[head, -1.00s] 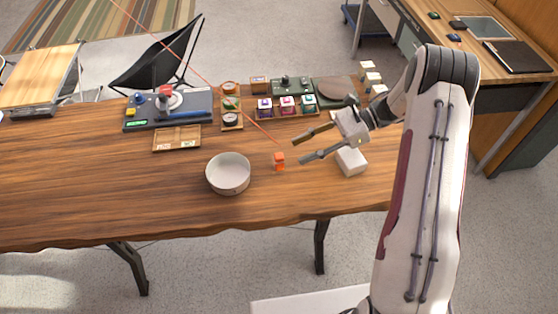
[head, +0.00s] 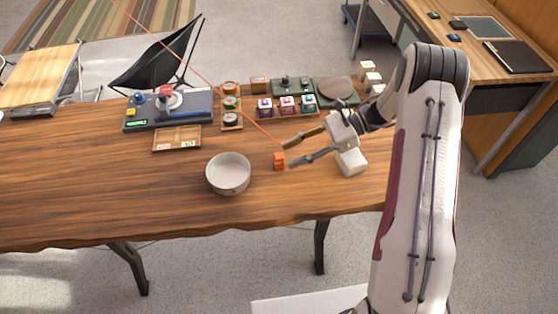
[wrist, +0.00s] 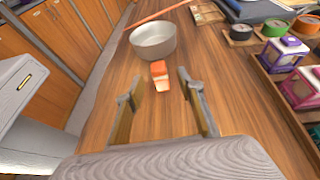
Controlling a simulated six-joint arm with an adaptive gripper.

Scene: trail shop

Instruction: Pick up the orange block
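The orange block (head: 279,161) stands on the wooden table, just right of the white bowl (head: 229,188). It also shows in the wrist view (wrist: 159,74), ahead of the fingers and roughly between their lines, with a pale lower part. My gripper (head: 288,155) is open and empty, its two fingers spread and pointing left toward the block.
A wooden tray (head: 177,147) lies to the left. Several small coloured boxes (head: 287,106) stand in a row behind the gripper. A white block (head: 351,162) lies beneath the gripper's wrist. An orange line crosses the scene to the table. The table's front left is clear.

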